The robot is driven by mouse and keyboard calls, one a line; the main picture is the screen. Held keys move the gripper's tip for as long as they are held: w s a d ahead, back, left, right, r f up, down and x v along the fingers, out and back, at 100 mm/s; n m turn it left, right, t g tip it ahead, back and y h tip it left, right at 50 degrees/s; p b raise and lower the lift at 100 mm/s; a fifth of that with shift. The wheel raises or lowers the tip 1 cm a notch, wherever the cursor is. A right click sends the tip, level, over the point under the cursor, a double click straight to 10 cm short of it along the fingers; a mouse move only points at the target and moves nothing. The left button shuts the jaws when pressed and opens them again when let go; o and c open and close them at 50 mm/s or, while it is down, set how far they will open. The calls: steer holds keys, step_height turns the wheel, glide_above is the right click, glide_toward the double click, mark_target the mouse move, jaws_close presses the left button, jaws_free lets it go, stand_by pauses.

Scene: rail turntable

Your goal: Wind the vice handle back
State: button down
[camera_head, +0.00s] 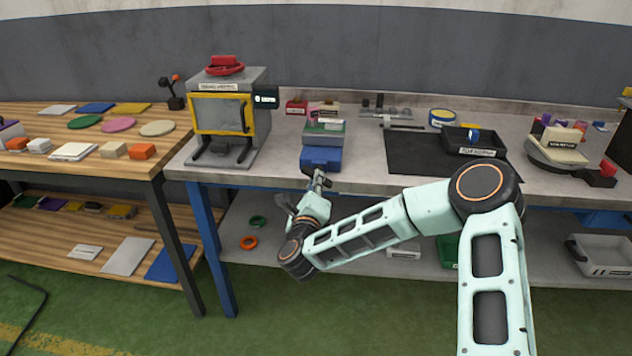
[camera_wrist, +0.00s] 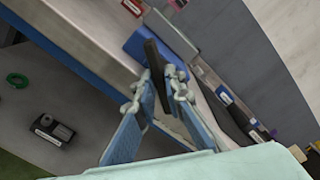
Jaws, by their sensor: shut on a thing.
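The blue vice (camera_head: 321,157) stands at the front edge of the grey workbench, with grey jaws on top. It also shows in the wrist view (camera_wrist: 137,43). Its dark handle (camera_wrist: 154,58) is a bar that reaches between my fingers in the wrist view. My gripper (camera_head: 318,181) is at the front of the vice, just off the bench edge. In the wrist view my gripper (camera_wrist: 158,80) is shut on the handle, with a blue-padded finger on each side. The gripped end of the handle is partly hidden by the fingers.
The grey bench (camera_head: 260,172) has a yellow-framed cabinet (camera_head: 219,113) left of the vice. A black mat (camera_head: 410,155) and a dark tray (camera_head: 473,142) lie to the right. A wooden table (camera_head: 60,165) stands at left. A shelf with rings runs below the bench.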

steer(key=shift+d+f+m+b, duration=0.1)
steer(key=shift+m+b, duration=1.2)
steer(key=shift+m, duration=13.8)
steer(key=c, duration=2)
jaws_free()
